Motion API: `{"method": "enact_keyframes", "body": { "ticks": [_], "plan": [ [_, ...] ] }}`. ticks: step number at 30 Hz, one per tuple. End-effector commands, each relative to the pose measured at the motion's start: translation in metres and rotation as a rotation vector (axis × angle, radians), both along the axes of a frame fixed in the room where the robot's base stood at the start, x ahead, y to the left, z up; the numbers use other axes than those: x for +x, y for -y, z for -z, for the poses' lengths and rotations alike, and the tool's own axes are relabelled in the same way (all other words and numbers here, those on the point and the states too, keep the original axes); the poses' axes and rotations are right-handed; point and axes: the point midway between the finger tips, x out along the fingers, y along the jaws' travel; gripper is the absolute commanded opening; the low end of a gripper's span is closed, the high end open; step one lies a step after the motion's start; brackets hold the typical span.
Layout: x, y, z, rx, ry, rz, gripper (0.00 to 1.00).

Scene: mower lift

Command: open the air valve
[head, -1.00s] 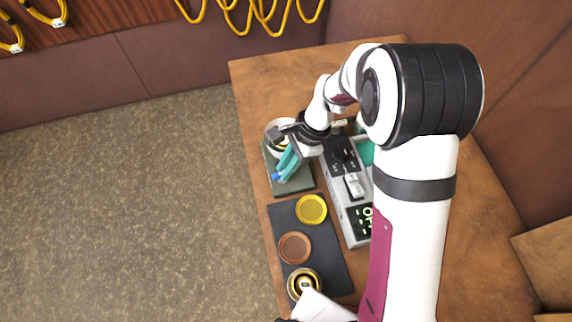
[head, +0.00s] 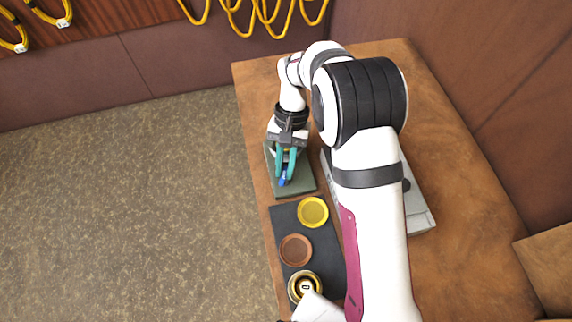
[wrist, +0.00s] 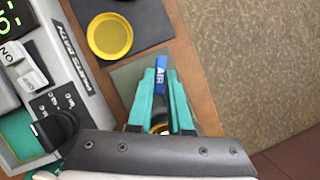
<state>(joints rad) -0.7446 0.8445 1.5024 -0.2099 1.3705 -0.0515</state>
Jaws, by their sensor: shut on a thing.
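The air valve has a blue lever marked AIR (wrist: 161,75), seen in the wrist view between the tips of my gripper's teal fingers. In the head view the blue lever (head: 283,181) shows at the fingertips, over the dark green plate (head: 303,184). My gripper (head: 286,172) is shut on the lever; in the wrist view its fingers (wrist: 161,88) lie on both sides of it. A brass-coloured part of the valve (wrist: 160,128) shows between the fingers. The rest of the valve body is hidden by my gripper.
A dark mat (head: 328,250) holds a yellow dish (head: 313,212), a brown dish (head: 295,250) and a round gold-rimmed piece (head: 305,287). A grey control box (head: 421,217) with switches and a knob (wrist: 57,127) stands beside the plate, partly behind my arm. The wooden bench edge is left.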

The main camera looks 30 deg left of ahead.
Motion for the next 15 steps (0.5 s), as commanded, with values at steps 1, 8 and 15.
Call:
{"method": "enact_keyframes", "body": {
  "ticks": [1,8,15],
  "plan": [
    [0.0003,-0.0004,0.0004,-0.001,0.002,-0.041,0.00],
    [-0.0007,-0.0022,0.0001,0.000,0.001,-0.233,0.00],
    [-0.0012,-0.0032,0.0002,0.000,0.002,-0.381,0.00]
  ]
}}
